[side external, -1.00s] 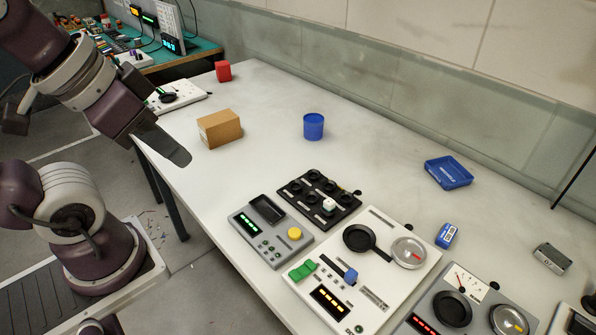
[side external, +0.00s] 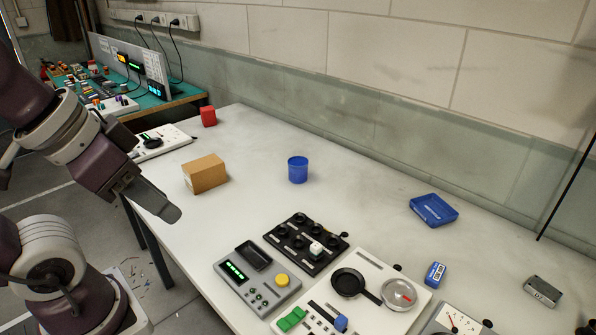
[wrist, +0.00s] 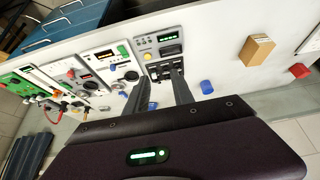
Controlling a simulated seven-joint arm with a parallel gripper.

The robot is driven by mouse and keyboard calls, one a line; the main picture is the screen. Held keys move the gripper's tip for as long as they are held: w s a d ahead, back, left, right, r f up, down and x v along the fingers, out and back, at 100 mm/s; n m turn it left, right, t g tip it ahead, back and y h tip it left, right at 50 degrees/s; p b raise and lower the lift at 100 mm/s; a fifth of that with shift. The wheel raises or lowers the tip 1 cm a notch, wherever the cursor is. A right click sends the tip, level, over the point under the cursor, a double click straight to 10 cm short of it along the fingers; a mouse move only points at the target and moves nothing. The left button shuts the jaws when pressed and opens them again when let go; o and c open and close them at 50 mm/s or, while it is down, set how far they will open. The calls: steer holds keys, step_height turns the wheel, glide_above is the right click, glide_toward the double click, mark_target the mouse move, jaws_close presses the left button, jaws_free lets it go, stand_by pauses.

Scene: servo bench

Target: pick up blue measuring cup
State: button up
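The blue measuring cup (side external: 298,170) stands upright on the white bench, right of the cardboard box. It also shows in the wrist view (wrist: 206,87), right of my fingers. My gripper (side external: 168,212) hangs at the left, near the bench's left edge and well apart from the cup in the side view. In the wrist view, my gripper's two fingers (wrist: 163,76) are spread with a gap and nothing between them.
The cardboard box (side external: 205,173) stands left of the cup, with a red cube (side external: 208,116) behind. A black knob panel (side external: 306,243) and grey device (side external: 257,278) lie in front. A blue tray (side external: 433,210) lies right. The bench around the cup is clear.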

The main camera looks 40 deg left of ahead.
steer(key=o, duration=1)
steer(key=w+a+r+n+h, duration=0.1)
steer(key=w+r+n+h, duration=0.2)
steer(key=w, duration=0.8)
steer(key=n+g+y, duration=0.2)
steer(key=n+y, duration=0.3)
steer(key=y, duration=0.1)
glide_above(298, 163)
steer(key=s+d, duration=0.3)
steer(key=s, duration=0.1)
step_height(298, 163, down, 20)
steer(key=x, duration=0.7)
steer(key=shift+d+f, duration=0.35)
steer(key=shift+f, duration=0.05)
